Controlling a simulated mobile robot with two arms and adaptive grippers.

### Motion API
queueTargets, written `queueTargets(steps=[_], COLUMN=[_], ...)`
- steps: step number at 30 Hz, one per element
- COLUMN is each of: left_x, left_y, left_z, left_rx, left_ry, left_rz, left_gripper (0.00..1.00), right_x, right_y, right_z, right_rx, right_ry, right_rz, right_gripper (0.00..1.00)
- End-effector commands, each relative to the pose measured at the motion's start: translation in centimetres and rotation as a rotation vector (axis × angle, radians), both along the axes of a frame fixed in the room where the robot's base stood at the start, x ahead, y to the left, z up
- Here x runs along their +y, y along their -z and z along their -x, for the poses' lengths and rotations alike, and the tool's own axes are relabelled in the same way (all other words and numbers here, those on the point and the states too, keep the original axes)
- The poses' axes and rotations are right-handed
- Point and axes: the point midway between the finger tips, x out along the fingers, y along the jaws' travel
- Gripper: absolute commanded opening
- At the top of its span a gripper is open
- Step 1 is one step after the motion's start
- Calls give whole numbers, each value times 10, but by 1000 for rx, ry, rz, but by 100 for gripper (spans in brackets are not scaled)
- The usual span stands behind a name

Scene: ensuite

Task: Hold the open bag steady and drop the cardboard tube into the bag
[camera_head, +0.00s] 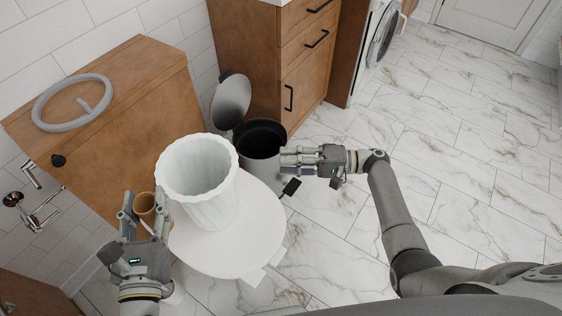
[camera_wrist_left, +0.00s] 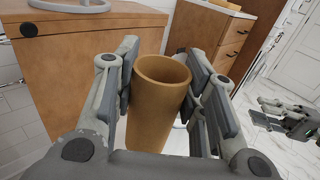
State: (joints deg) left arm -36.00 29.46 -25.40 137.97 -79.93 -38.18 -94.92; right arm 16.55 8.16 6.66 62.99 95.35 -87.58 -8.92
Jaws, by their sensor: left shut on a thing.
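The open white bag (camera_head: 172,205) stands upright on a round white surface, with its mouth facing up and its inside empty as far as I see. My left gripper (camera_head: 146,208) is shut on the brown cardboard tube (camera_head: 145,203), left of the bag and apart from its rim. In the left wrist view the tube (camera_wrist_left: 158,110) stands roughly upright between the fingers, its open end up; its lower end is hidden. My right gripper (camera_head: 290,156) is right of the bag, clear of it; its fingers look apart and empty, also in the left wrist view (camera_wrist_left: 262,114).
The round white stand (camera_head: 240,245) holds the bag. A pedal bin (camera_head: 260,170) with its lid up stands behind, close to my right gripper. A wooden cabinet (camera_head: 130,90) with a grey ring (camera_head: 45,102) on top is at the left. Marble floor is free at the right.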

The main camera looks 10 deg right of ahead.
Motion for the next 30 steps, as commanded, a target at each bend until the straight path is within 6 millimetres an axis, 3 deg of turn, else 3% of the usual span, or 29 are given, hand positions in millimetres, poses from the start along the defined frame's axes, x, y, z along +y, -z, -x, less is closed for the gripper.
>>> queueTargets(steps=[8, 13, 30], left_x=[0, -6, -49], left_y=[0, -3, -47], left_z=[0, -12, -117], left_rx=[-1, -6, -9], left_ry=[1, 20, 195], left_rz=[0, -1, -7], left_gripper=[30, 30, 30], right_x=[-1, -1, -1], right_y=[-7, -7, -6], right_z=[0, 0, 0], right_rx=[-15, -14, -12], right_ry=[-8, -7, -7], right_rz=[-17, -17, -15], right_gripper=[29, 29, 29])
